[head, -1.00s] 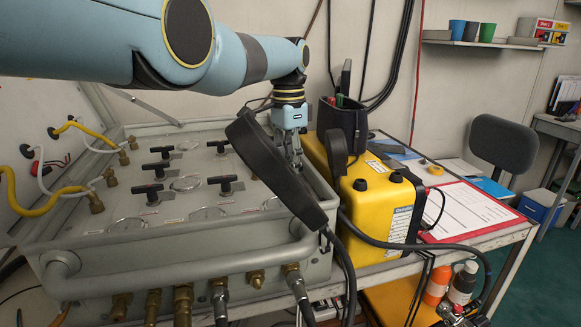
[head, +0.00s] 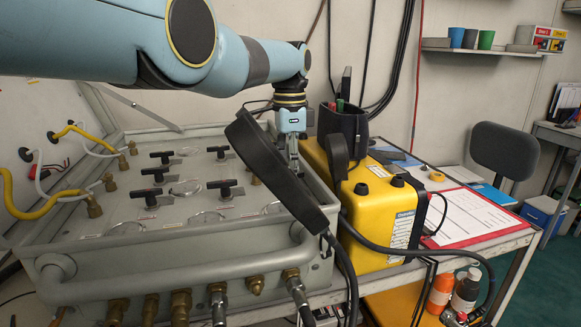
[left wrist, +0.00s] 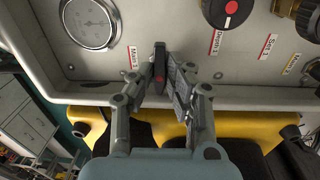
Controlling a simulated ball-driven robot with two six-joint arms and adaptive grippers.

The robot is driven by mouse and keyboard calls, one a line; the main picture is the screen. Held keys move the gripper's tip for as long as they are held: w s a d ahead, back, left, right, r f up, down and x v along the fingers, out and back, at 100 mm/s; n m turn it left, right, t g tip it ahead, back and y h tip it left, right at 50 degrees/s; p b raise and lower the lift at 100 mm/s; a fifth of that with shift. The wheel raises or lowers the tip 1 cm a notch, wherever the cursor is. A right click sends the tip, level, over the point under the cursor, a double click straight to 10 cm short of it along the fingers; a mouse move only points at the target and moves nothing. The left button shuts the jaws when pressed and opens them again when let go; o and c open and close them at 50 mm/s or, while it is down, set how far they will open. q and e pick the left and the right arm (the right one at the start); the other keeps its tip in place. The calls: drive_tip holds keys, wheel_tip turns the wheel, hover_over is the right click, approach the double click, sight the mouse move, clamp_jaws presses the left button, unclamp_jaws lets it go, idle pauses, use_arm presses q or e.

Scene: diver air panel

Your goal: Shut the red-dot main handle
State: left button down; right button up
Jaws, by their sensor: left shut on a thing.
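In the left wrist view, the black main handle with a red dot (left wrist: 159,64) stands on the grey panel (left wrist: 180,95), beside a red-striped label. Its long side runs roughly up and down the picture. My left gripper (left wrist: 160,80) is shut on this handle, one finger on each side. In the head view my left gripper (head: 291,145) reaches down at the panel's right edge. The black headset in front hides its fingertips and the handle there. My right gripper does not show.
The black headset (head: 270,170) leans over the panel's right edge, its cable hanging in front. A yellow box (head: 380,215) stands close on the right. Several black T-handles (head: 225,187) rise from the panel. A round gauge (left wrist: 87,22) and a red-marked knob (left wrist: 228,12) are near the gripped handle.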

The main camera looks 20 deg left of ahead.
use_arm(q)
drive_tip(key=c, duration=1.6)
unclamp_jaws()
drive_tip(key=shift+r, duration=0.1)
wheel_tip(320, 180, up, 12)
drive_tip(key=shift+w+a, duration=0.2)
drive_tip(key=shift+w, duration=0.05)
